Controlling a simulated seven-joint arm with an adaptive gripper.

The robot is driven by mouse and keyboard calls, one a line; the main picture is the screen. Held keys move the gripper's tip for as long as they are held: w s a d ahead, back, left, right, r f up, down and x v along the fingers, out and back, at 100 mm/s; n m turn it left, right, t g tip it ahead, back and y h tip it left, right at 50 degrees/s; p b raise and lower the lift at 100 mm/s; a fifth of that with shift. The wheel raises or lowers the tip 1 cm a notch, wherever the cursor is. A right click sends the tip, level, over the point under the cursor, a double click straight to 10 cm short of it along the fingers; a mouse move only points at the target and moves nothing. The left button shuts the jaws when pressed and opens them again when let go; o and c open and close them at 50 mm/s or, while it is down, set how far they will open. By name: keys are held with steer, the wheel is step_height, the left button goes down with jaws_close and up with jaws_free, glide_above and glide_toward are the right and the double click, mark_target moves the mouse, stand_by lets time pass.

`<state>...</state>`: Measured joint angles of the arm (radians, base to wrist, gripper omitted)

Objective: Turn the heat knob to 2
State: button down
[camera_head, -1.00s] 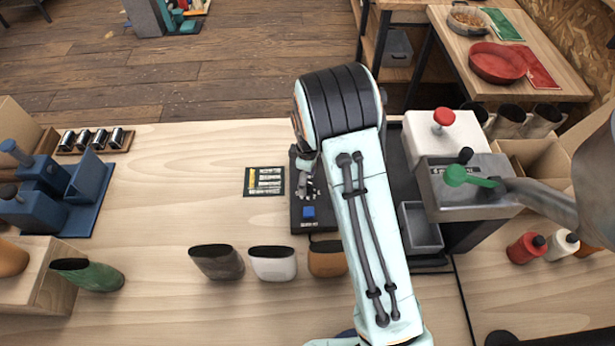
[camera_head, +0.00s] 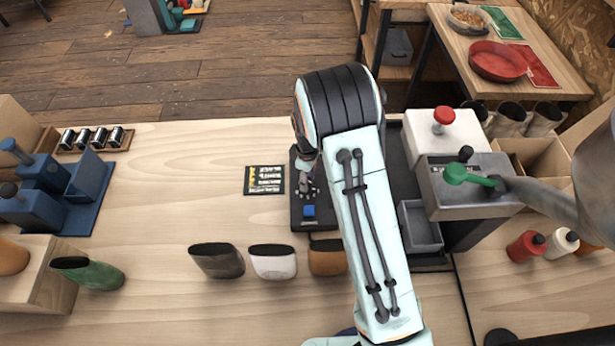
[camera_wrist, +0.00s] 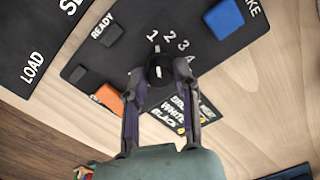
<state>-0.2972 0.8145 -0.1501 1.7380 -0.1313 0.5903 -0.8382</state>
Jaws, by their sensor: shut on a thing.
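The heat knob (camera_wrist: 160,68) is a round black knob on the dark control panel (camera_wrist: 110,66), with a short white mark on top. Printed numbers 1 to 4 curve around its far side. The mark points roughly towards 1 and 2; I cannot tell exactly which. My gripper (camera_wrist: 160,80) is shut on the knob, one finger on each side. In the head view my gripper (camera_head: 306,178) reaches down over the panel (camera_head: 299,219), and the knob is hidden there.
A blue button (camera_wrist: 224,19), an orange button (camera_wrist: 109,98) and a READY lamp (camera_wrist: 107,30) sit on the panel. A small printed card (camera_head: 264,180) lies left of it. Several cups (camera_head: 272,262) stand in front. The roaster (camera_head: 467,185) stands at right.

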steer(key=shift+f+m, duration=0.1)
steer(key=shift+m, duration=2.3)
steer(key=c, duration=0.8)
jaws_free()
step_height(320, 180, up, 12)
